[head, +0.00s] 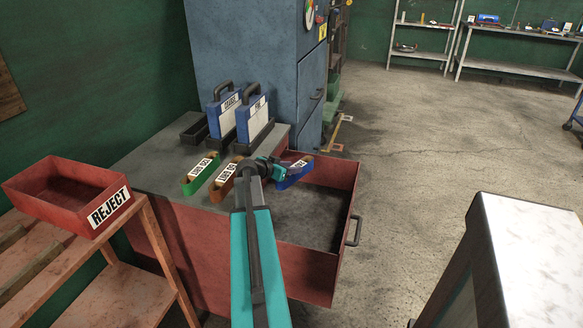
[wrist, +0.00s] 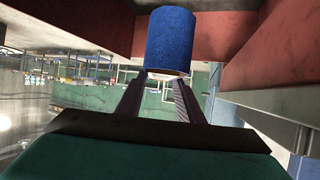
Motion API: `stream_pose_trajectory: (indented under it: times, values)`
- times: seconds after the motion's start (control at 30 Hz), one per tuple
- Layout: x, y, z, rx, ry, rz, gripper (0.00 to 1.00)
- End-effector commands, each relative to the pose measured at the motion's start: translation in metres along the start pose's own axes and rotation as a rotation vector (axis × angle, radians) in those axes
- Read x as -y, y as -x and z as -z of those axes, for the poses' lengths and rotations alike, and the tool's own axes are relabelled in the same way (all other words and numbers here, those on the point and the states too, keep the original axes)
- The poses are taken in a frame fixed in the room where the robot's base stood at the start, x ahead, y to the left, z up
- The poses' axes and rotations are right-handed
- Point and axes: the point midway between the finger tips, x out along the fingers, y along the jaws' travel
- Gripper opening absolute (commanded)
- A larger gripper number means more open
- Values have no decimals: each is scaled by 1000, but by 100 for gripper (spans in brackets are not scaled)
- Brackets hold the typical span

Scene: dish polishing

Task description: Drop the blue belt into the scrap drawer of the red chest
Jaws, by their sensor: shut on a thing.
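The belt's exact height over the drawer floor is unclear.
A green belt (head: 201,174) and a brown belt (head: 225,180) lie on the chest top, left of my gripper. Two blue labelled holders (head: 254,115) stand behind. A red REJECT bin (head: 70,190) sits on a shelf at left. A blue cabinet (head: 255,50) rises behind the chest.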

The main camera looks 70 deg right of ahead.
Motion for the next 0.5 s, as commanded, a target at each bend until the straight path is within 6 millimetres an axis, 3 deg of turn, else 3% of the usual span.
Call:
stream_pose_trajectory:
  times: [0.03,0.07,0.17,0.5]
  values:
    - [0,0,1,-1,0,0,0]
    - [0,0,1,-1,0,0,39]
    - [0,0,1,-1,0,0,56]
    - [-1,0,0,0,-1,-1,56]
